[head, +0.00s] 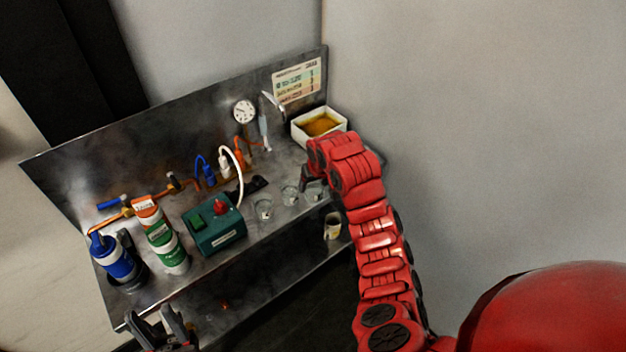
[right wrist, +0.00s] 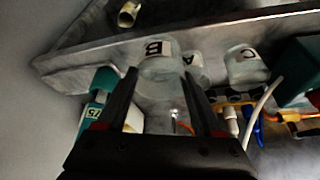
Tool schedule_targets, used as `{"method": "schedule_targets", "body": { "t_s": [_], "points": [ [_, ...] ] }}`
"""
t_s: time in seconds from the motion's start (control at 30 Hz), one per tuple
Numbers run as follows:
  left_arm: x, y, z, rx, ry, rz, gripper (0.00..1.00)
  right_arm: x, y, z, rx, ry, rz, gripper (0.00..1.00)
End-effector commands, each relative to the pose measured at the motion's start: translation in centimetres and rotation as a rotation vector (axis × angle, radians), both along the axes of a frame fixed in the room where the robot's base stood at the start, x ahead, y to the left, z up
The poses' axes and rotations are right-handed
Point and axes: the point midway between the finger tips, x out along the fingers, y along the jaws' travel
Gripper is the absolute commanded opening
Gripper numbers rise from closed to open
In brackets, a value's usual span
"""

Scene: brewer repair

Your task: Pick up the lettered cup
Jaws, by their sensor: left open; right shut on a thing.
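Three clear cups with lettered labels stand in a row on the metal bench. In the right wrist view the cup marked B (right wrist: 159,58) is between the fingers of my right gripper (right wrist: 160,88), which is shut on it. The cup marked A (right wrist: 193,68) is just beside it and the cup marked C (right wrist: 246,66) is farther right. In the head view my right gripper (head: 309,182) is at the rightmost cup (head: 314,192), partly hiding it. I cannot tell whether that cup is off the bench. My left gripper (head: 165,332) is open and empty at the bench's front left.
A green box (head: 215,232) with a red knob stands left of the cups. A white tray (head: 340,126) with amber contents is behind my right gripper. A beige cup (head: 332,226) sits on a lower level. Blue and green-white canisters (head: 166,240) stand at the left.

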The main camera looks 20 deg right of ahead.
Motion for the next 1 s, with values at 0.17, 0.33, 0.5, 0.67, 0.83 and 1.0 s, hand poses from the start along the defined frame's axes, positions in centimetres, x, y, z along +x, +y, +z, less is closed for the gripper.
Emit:
{"method": "schedule_targets", "body": {
  "t_s": [0.17,0.33,0.5,0.67,0.83,1.0],
  "points": [
    [0.0,0.0,-0.7,0.000,0.000,0.000,0.50,-1.7,0.2,-0.1,-0.001,0.000,0.000,0.10],
    [0.0,0.0,-0.9,0.000,0.000,0.000,0.50,-3.2,0.5,0.1,-0.001,0.001,0.000,0.10],
    [0.0,0.0,-1.1,0.000,0.000,0.000,0.50,-4.5,0.7,0.3,0.000,-0.001,0.000,0.10],
    [0.0,0.0,-0.5,0.000,0.000,0.000,0.50,-5.8,0.9,0.6,-0.002,0.002,-0.003,0.10],
    [0.0,0.0,-0.2,0.000,0.000,0.000,0.50,-6.6,1.1,0.7,0.000,0.000,-0.001,0.10],
    [0.0,0.0,-0.1,0.000,0.000,0.000,0.50,-7.1,1.2,0.7,0.000,0.001,-0.002,0.10]
  ]
}}
